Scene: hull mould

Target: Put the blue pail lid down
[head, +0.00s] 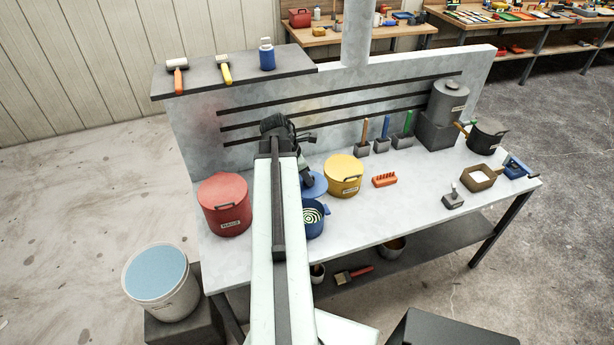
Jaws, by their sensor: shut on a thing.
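The blue pail lid (318,186) shows as a blue disc just right of my arm, left of the yellow pail. My gripper (308,181) points down at it and is shut on it; the fingertips are small and partly hidden by my arm. I cannot tell whether the lid touches the table (410,215) or hangs just above it. The open blue pail (314,232) stands in front of the lid, with a pale and dark ringed pattern inside. My arm covers the pail's left side.
A lidded red pail (224,207) stands left of my arm. A lidded yellow pail (343,178) stands close right of the lid. An orange rack (384,180) and several brushes in holders (386,136) are further right. The table's front middle is clear.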

